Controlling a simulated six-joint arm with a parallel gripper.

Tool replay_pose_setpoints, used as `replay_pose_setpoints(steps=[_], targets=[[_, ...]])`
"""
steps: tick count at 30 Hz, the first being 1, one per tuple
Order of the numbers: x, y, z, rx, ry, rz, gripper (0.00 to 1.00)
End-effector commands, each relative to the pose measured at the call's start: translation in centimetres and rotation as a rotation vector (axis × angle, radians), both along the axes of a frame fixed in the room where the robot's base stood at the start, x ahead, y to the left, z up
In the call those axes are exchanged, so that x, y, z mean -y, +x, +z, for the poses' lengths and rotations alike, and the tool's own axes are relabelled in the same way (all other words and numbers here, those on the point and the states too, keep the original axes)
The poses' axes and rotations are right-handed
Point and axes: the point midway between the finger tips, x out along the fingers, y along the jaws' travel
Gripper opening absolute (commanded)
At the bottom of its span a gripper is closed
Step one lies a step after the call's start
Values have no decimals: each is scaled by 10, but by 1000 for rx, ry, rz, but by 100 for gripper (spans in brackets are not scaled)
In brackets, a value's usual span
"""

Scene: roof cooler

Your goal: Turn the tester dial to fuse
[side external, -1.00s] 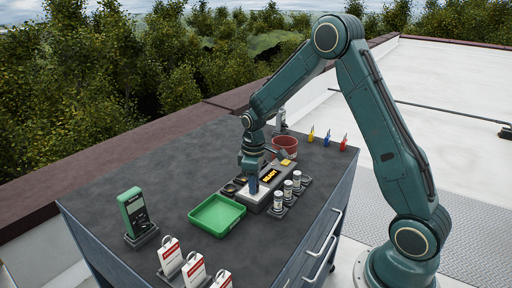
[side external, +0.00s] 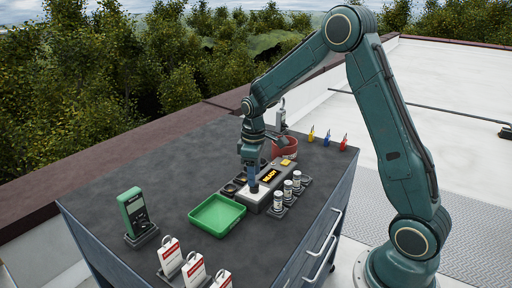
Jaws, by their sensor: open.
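A dark box with a lit yellow display (side external: 270,175) stands in the middle of the bench. A green handheld meter (side external: 133,208) with a dark face stands upright in a holder at the left. I cannot tell which of the two is the tester, and no dial setting is readable at this size. My gripper (side external: 253,184) points down over the left end of the dark box, with its fingers apart and holding nothing visible. The gripper hides that part of the box. I cannot tell whether the fingertips touch it.
A green tray (side external: 217,231) sits in front of the box. Small white-topped cylinders (side external: 288,189) stand right of it. Red-and-white tags (side external: 194,268) line the front edge. A red pot (side external: 285,153) and coloured pointed items (side external: 327,137) stand behind.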

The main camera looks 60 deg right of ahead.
Motion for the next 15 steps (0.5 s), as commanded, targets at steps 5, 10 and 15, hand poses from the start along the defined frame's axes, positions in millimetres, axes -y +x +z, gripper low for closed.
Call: replay_pose_setpoints(steps=[5, 10, 15], targets=[[0, 1, 32, 5, -1, 0, 48], [0, 1, 61, 5, -1, 0, 48], [0, 1, 84, 4, -1, -1, 48]])
